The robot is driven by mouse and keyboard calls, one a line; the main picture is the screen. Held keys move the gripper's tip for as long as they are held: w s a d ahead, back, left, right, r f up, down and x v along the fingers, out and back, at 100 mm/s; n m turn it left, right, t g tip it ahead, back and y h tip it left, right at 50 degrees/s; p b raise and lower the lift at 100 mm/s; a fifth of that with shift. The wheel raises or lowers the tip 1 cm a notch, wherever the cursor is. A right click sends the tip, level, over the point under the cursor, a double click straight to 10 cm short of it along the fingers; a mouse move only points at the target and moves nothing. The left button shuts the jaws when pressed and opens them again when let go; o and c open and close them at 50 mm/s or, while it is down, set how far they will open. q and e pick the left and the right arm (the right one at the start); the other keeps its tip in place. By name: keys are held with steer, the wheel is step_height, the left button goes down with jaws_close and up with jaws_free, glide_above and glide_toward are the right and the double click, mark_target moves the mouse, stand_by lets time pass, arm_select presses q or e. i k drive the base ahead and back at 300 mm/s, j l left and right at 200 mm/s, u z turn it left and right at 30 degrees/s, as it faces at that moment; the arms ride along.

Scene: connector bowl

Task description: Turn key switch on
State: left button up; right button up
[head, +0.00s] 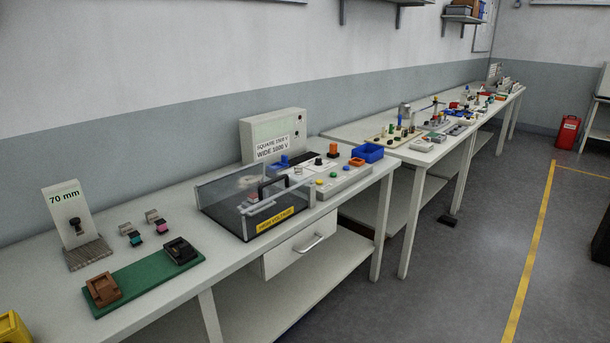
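A grey control box (343,180) sits on the near white bench, right of a clear-walled case. Neither of my grippers is in view.
The clear case (260,200) has a yellow high-voltage label. A white panel (273,137) stands behind it, a blue bin (367,153) to its right. A green board (143,279) with two connector blocks lies at left.

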mark_target(299, 170)
steer(key=i+l, duration=0.75)
steer(key=i, duration=0.3)
